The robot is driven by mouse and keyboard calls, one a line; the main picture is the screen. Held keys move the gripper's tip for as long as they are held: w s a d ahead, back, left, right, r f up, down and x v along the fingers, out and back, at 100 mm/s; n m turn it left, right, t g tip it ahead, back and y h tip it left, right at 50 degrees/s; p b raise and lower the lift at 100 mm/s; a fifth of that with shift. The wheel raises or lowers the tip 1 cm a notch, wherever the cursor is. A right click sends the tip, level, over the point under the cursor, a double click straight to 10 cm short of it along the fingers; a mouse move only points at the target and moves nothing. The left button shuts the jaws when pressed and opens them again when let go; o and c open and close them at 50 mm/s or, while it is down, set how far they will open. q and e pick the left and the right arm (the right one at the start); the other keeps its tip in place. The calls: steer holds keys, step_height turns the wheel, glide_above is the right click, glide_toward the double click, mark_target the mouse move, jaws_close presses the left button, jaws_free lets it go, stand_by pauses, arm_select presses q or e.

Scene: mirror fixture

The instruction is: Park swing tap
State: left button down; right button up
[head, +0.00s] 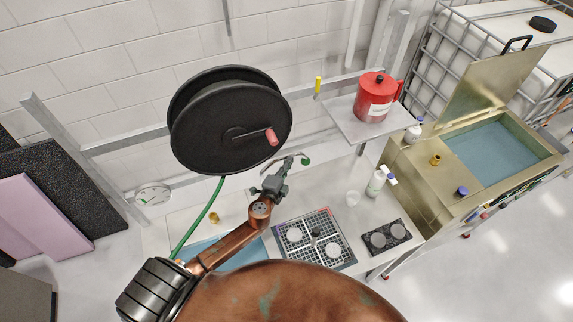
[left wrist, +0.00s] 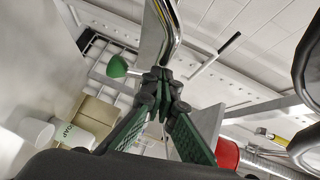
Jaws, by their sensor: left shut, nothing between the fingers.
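The swing tap (head: 290,161) is a chrome spout with a green end, beside the wall under the hose reel. In the left wrist view its chrome pipe (left wrist: 173,35) comes down from the top edge, behind my fingertips, and a green knob (left wrist: 117,67) shows to their left. My left gripper (head: 279,172) is right by the tap. In the left wrist view its fingertips (left wrist: 160,78) are together with nothing between them, and overlap the pipe; I cannot tell whether they touch it. The tap's base is hidden. My right gripper is in neither view.
A black hose reel (head: 200,125) with a green hose (head: 205,212) hangs close above my left arm. A blue basin (head: 246,256) lies below the arm. A gridded tray (head: 317,258), a spray bottle (head: 376,184) and a shelf with a red canister (head: 375,98) stand to the right.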

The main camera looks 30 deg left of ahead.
arm_select(q)
steer(key=shift+a, duration=0.1)
steer(key=shift+s+d, duration=0.35)
steer(key=shift+d, duration=0.05)
steer(key=s+d+r+b, duration=0.1)
steer(key=s+d+r, duration=0.1)
steer(key=s, duration=0.9)
steer(key=shift+s+d, duration=0.35)
steer(key=shift+s, duration=0.05)
